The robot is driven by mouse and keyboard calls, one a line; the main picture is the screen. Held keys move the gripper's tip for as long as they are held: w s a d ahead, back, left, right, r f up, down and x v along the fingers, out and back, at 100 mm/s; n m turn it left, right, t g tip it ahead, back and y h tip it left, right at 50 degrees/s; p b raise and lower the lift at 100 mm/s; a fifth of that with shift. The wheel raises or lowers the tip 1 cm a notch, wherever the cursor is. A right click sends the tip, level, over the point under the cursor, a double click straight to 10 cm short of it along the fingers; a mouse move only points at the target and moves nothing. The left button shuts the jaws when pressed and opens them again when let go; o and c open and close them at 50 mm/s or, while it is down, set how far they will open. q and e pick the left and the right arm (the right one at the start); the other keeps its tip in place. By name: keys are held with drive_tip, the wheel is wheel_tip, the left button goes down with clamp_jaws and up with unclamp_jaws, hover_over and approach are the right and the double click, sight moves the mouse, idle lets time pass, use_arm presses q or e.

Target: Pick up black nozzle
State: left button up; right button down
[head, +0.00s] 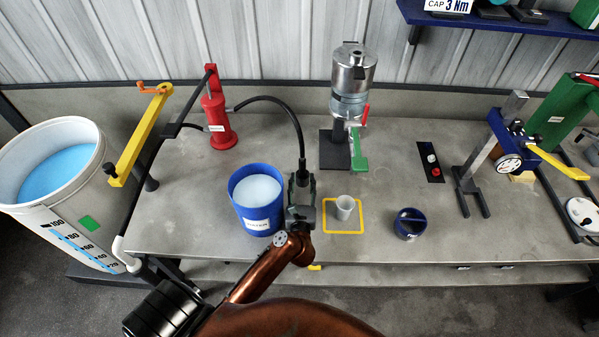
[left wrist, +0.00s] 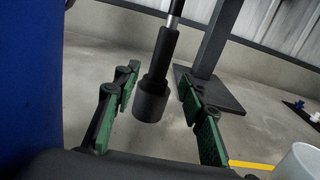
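The black nozzle (left wrist: 152,95) hangs at the end of a black hose. In the left wrist view it is upright, slightly tilted, with its wide end down. In the head view the nozzle (head: 302,168) shows just above my left gripper (head: 301,187), which partly hides it. My left gripper is open, and in the left wrist view its green-padded fingers stand on both sides of the nozzle with gaps. My right gripper is not in view.
A blue water bucket (head: 238,206) stands close left of my gripper. A small cup (head: 345,207) stands in a yellow square to the right. A metal disperser (head: 353,75) on a black stand is behind. A blue bowl (head: 408,224) is further right.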

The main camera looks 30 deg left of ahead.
sight(302, 173)
use_arm(q)
drive_tip(key=x, duration=0.5)
drive_tip(key=shift+a+f+b, duration=0.1)
drive_tip(key=shift+f+b, duration=0.1)
drive_tip(key=shift+b, duration=0.15)
clamp_jaws()
